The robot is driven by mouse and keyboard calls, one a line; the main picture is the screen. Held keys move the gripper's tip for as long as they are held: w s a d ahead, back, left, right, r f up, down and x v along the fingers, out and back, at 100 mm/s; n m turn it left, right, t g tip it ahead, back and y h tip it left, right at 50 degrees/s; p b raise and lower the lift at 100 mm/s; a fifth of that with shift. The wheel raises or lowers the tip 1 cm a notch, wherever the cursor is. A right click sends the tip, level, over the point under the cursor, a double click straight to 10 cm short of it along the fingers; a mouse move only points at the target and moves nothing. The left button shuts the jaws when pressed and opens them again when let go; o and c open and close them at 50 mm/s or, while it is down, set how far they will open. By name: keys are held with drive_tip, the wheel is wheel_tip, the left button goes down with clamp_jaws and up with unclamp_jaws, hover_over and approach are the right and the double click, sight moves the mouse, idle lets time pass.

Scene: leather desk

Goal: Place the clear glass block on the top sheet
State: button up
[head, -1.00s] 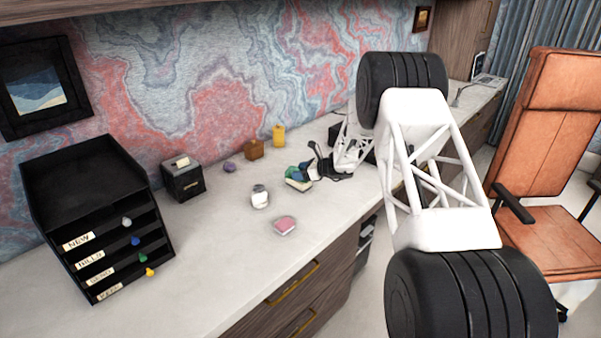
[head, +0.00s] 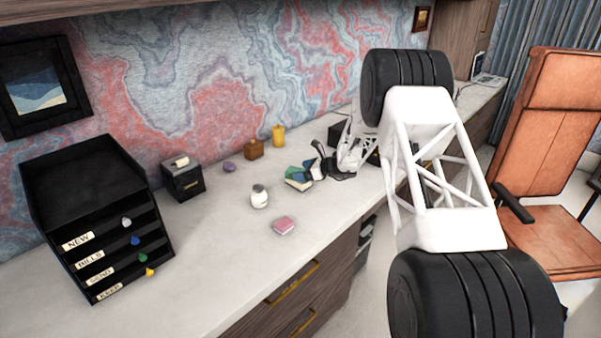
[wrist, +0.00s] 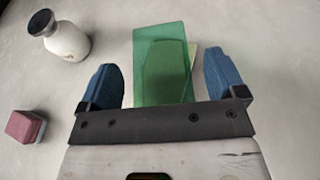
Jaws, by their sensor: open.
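My gripper (wrist: 163,88) is open, with its blue fingers on either side of a green see-through slab (wrist: 146,42). Gaps show between the slab and both fingers. A darker green outline shows within the slab; I cannot tell whether this is the clear glass block or something under it. A pale sheet edge (wrist: 193,58) shows beneath at the right. In the head view, the green piece (head: 292,173) lies on the desk by my gripper (head: 304,174), partly hidden by the blue fingers. No plainly colourless block can be made out.
A white jar with a dark lid (head: 260,197) and a pink block (head: 284,226) stand left of my gripper. Behind are a purple lump (head: 229,167), a brown block (head: 254,150) and a yellow bottle (head: 279,136). A black labelled tray rack (head: 95,200) stands far left. The front desk is clear.

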drive_tip(key=v, duration=1)
drive_tip(key=shift+d, duration=0.25)
drive_tip(key=shift+s+r, duration=0.1)
drive_tip(key=shift+r, duration=0.1)
drive_tip(key=s+a+r+n+g+h, duration=0.1)
drive_tip(key=s+r+n+g+h, duration=0.15)
drive_tip(key=s+r+n, duration=0.75)
drive_tip(key=s+r+n+g+h, duration=0.25)
drive_tip(key=s+r, duration=0.95)
drive_tip(key=s, duration=0.9)
drive_tip(key=s+d+r+n+h, duration=0.1)
drive_tip(key=s+d+n+h, duration=0.1)
drive_tip(key=s, duration=0.9)
drive_tip(key=s+d+n+t+h, duration=0.1)
drive_tip(key=s+d+n+h, duration=0.1)
drive_tip(key=s, duration=1)
drive_tip(key=s+d+r+n+t+h, duration=0.1)
drive_tip(key=s+d+n+h, duration=0.2)
drive_tip(key=s, duration=0.9)
drive_tip(key=shift+s+r+n+h, duration=0.25)
drive_tip(key=shift+r+n+h, duration=0.1)
drive_tip(key=shift+n, duration=1.2)
